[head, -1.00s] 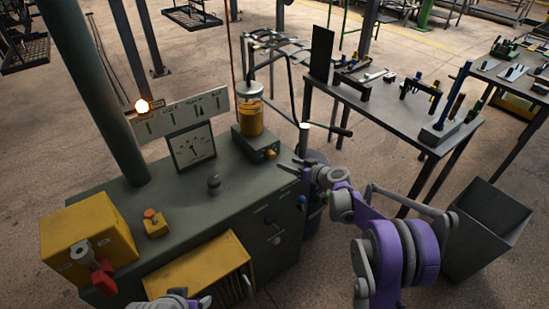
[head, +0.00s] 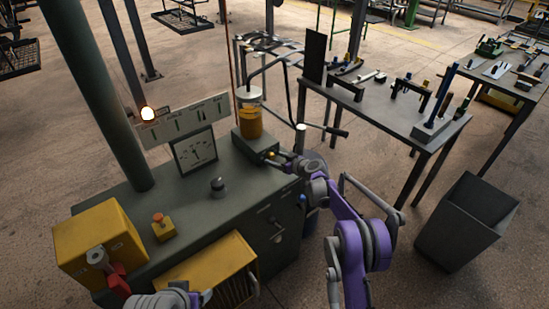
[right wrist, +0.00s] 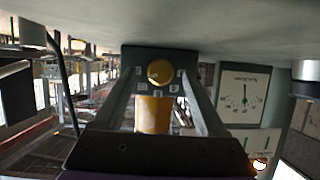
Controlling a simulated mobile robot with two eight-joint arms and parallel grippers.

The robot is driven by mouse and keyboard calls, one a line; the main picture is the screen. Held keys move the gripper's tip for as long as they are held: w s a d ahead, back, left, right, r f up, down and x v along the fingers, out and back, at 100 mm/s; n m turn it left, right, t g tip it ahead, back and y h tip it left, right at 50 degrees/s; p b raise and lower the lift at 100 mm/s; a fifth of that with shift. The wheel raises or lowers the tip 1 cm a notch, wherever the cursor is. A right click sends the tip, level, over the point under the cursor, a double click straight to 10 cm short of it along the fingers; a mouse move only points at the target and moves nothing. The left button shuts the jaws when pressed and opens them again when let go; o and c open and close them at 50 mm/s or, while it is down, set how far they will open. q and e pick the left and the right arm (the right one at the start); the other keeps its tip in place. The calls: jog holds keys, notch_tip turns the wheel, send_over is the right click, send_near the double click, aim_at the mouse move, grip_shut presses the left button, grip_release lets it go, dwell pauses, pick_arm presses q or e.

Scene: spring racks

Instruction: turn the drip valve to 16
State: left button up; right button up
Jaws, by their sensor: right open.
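The drip valve is a round yellow knob (right wrist: 160,72) on the dark base block (head: 254,146) under a glass jar of amber oil (head: 250,122). In the upside-down right wrist view, small pale labels surround the knob, too small to read; the oil jar (right wrist: 153,115) shows behind my gripper. My right gripper (head: 273,158) is open in front of the block, its fingers on either side of the knob in the wrist view; I cannot tell whether they touch it. My left gripper (head: 201,298) is partly in view at the bottom edge, its jaw state unclear.
The grey bench (head: 185,213) carries a dial gauge (head: 195,152), a dark knob (head: 218,187), a yellow box (head: 98,240) and an orange-topped button (head: 161,226). A tool table (head: 375,112) and grey bin (head: 468,225) stand to the right.

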jog(key=shift+x, duration=0.85)
grip_shut()
